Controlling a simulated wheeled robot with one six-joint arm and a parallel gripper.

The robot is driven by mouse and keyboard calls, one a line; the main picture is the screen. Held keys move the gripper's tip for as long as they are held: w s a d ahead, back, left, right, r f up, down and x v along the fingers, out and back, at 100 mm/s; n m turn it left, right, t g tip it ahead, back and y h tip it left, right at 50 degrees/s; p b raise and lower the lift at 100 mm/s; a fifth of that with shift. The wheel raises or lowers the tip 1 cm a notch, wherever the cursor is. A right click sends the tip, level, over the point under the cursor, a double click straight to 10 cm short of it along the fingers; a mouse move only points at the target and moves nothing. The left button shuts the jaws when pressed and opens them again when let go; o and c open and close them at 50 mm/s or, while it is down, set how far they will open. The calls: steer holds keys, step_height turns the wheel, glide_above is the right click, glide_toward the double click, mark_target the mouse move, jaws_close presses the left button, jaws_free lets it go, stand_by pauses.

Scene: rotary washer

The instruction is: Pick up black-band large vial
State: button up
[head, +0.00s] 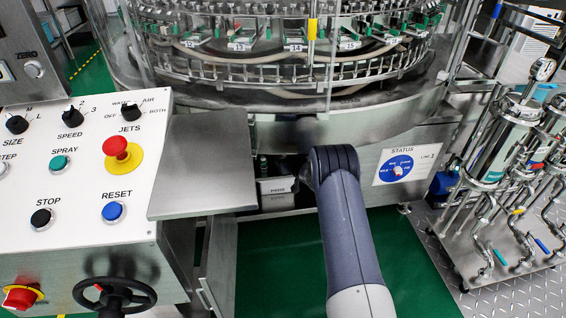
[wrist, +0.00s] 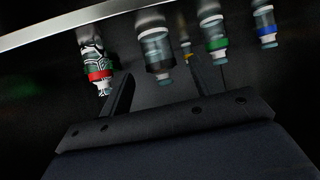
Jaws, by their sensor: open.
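In the wrist view the black-band large vial (wrist: 157,52) hangs neck down in the picture, with a dark band near its lower end. My gripper (wrist: 158,72) is open, one finger on each side of this vial's line. The vial's lower end shows between and just beyond the fingers. I cannot tell how deep the gap is, and no contact shows. In the head view my arm reaches into the dark opening under the machine, and the gripper is hidden there.
In the wrist view a red-band vial (wrist: 99,72) is close to the left finger. Yellow-band (wrist: 186,45), green-band (wrist: 214,40) and blue-band (wrist: 265,28) vials stand to the right. In the head view a metal shelf (head: 200,165) and a labelled bin (head: 275,195) flank the opening.

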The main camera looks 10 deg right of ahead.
steer(key=shift+x, duration=1.3)
steer(key=shift+c, duration=0.5)
steer(key=c, duration=1)
steer(key=shift+o, duration=0.2)
steer(key=shift+r, duration=0.2)
